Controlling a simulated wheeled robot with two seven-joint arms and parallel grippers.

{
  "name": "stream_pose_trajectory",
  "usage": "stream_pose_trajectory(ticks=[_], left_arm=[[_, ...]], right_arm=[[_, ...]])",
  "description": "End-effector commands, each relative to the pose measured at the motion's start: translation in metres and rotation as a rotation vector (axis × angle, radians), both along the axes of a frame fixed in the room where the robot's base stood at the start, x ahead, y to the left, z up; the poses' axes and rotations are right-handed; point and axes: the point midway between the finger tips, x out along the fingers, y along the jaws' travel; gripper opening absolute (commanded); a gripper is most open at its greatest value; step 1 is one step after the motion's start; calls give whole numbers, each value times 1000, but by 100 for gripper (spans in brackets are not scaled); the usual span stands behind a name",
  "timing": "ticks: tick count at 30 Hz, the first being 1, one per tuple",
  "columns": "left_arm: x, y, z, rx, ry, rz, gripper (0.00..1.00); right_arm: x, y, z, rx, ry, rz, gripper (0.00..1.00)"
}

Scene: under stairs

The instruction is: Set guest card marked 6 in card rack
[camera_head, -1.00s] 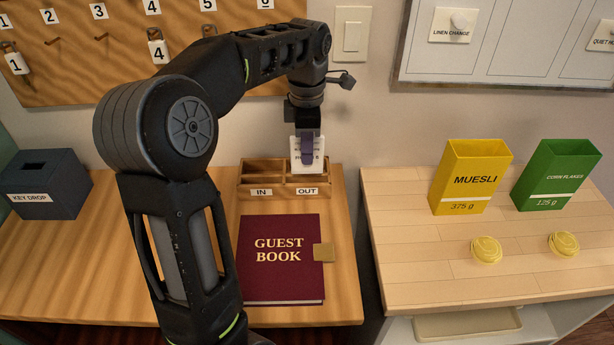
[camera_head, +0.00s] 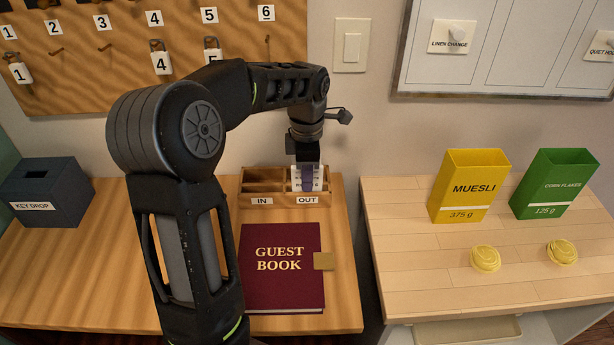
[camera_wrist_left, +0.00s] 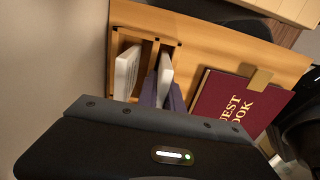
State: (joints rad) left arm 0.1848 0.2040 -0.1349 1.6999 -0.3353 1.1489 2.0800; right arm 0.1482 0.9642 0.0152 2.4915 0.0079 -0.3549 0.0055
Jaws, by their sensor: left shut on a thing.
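The card rack (camera_head: 250,199) stands at the back of the wooden desk, with IN and OUT labels on its front. My left gripper (camera_head: 308,178) is at the OUT side, pointing down and shut on a white card (camera_head: 295,185). The held card's lower part is down in the OUT compartment, behind the front wall. Its marking is too small to read. In the left wrist view, the held card (camera_wrist_left: 166,68) is between the fingers, nearer the rack's front. Another white card (camera_wrist_left: 127,72) stands in the rack closer to the wall.
A red guest book (camera_head: 283,285) lies in front of the rack. A dark key drop box (camera_head: 50,190) is at the left. Muesli (camera_head: 468,187) and corn flakes (camera_head: 555,183) boxes stand on the right table. The key board (camera_head: 120,70) hangs behind.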

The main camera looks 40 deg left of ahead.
Motion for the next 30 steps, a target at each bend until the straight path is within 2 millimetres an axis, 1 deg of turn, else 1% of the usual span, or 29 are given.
stream_pose_trajectory(ticks=[5,6,12,14,20,24,25,28,30], left_arm=[[0,0,-4,0,0,0,0],[0,0,-3,0,0,0,12],[0,0,-3,0,0,0,28],[0,0,-3,0,0,0,32],[0,0,-3,0,0,0,32],[0,0,3,-1,-1,0,32],[1,0,3,0,-1,0,32],[1,0,13,1,-2,-1,32],[1,0,23,0,-4,0,32]], right_arm=[[0,0,-3,1,-1,0,38],[0,0,-2,1,-1,1,38],[0,0,-2,1,-1,1,38],[0,0,-2,1,-1,1,38],[0,0,-2,1,-1,1,38],[0,0,2,0,0,0,38],[0,0,0,0,0,0,38],[0,0,-2,1,0,0,38],[0,0,-3,1,-1,1,38]])
